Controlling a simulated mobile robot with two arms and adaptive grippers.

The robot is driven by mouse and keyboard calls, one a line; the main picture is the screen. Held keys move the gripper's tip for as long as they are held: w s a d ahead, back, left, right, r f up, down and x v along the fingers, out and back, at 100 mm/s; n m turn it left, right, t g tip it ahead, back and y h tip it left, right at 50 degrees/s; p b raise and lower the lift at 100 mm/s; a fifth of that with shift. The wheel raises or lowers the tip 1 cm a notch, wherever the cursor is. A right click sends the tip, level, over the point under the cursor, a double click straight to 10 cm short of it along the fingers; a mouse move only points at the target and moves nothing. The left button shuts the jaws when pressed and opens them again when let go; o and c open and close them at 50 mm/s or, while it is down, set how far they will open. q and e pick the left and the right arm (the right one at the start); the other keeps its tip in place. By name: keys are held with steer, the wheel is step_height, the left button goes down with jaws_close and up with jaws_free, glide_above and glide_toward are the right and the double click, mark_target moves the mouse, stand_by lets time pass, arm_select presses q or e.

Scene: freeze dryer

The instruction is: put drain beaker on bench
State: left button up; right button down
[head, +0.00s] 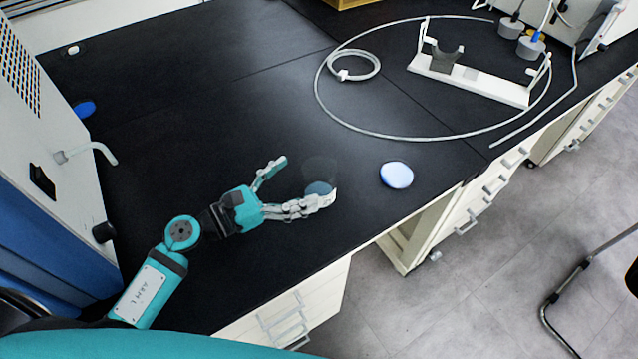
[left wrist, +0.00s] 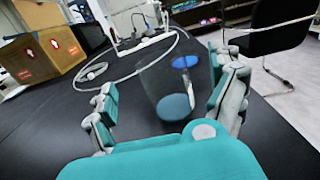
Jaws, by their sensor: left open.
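The drain beaker (head: 320,172) is a clear, faint glass with blue-grey at its bottom. In the head view it stands on the black bench (head: 200,110), near the bench's front edge. My left gripper (head: 306,180) is open, its fingers on either side of the beaker. In the left wrist view the beaker (left wrist: 166,88) appears upright between the spread fingers of the left gripper (left wrist: 170,95), with gaps at both sides. The right gripper is in neither view.
A blue-white disc (head: 397,175) lies right of the beaker. A coiled white tube (head: 354,66) and a white stand (head: 470,80) are farther back. A machine with a spout (head: 88,152) stands at the left. The bench middle is clear.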

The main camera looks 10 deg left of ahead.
mark_target(305, 177)
arm_select(q)
steer(key=shift+w+d+r, duration=0.1)
steer(key=shift+w+d, duration=0.15)
steer(key=p+x, duration=0.1)
steer(key=x, duration=0.3)
steer(key=shift+w+d+p, duration=0.25)
steer(key=shift+w+p, duration=0.05)
steer(key=shift+p, duration=0.1)
steer(key=shift+w+d, duration=0.2)
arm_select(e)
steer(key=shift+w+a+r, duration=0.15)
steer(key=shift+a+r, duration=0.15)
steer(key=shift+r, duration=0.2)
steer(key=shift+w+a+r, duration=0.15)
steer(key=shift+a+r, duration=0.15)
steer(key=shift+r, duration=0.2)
arm_select(q)
steer(key=shift+c, duration=0.3)
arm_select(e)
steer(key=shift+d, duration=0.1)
arm_select(q)
steer(key=c, duration=1.4)
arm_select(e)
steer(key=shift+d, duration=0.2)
